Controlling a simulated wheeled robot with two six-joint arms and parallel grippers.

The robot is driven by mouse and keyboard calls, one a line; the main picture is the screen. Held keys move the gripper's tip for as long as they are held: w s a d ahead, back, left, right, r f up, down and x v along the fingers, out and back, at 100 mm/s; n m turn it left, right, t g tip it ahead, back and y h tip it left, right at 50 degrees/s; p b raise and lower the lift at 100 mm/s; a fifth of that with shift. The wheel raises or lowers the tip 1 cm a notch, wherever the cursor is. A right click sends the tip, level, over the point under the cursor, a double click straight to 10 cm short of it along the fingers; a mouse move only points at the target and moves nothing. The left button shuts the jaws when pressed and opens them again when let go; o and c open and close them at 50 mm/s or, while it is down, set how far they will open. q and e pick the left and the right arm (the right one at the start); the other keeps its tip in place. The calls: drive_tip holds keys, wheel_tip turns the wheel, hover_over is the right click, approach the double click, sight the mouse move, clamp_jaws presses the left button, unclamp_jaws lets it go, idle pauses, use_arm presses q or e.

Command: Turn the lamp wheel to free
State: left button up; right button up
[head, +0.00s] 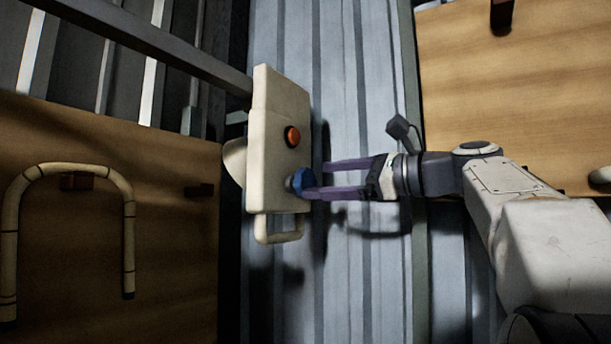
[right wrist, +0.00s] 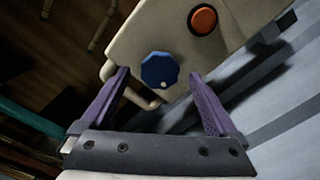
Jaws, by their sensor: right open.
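The lamp wheel is a blue faceted knob (head: 301,181) on the face of a cream panel box (head: 272,110). In the right wrist view the wheel (right wrist: 160,70) shows face-on with a small white dot near its lower edge. My right gripper (head: 318,179) comes in from the right with its purple fingers at the wheel. In the right wrist view the gripper (right wrist: 158,88) is open, one finger on each side of the wheel, with gaps visible between. I cannot tell how deep the fingertips reach. My left gripper is not in view.
An orange button (head: 292,136) sits above the wheel on the same panel. A cream handle loop (head: 278,230) hangs below the panel. A wooden board (head: 110,230) with a bent rattan piece (head: 130,235) is at left; another board (head: 520,90) is at right.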

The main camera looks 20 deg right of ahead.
sight(309, 181)
drive_tip(key=shift+p+x, duration=0.6)
drive_tip(key=shift+x, duration=1.8)
drive_tip(key=shift+c, duration=0.3)
drive_tip(key=c, duration=1.3)
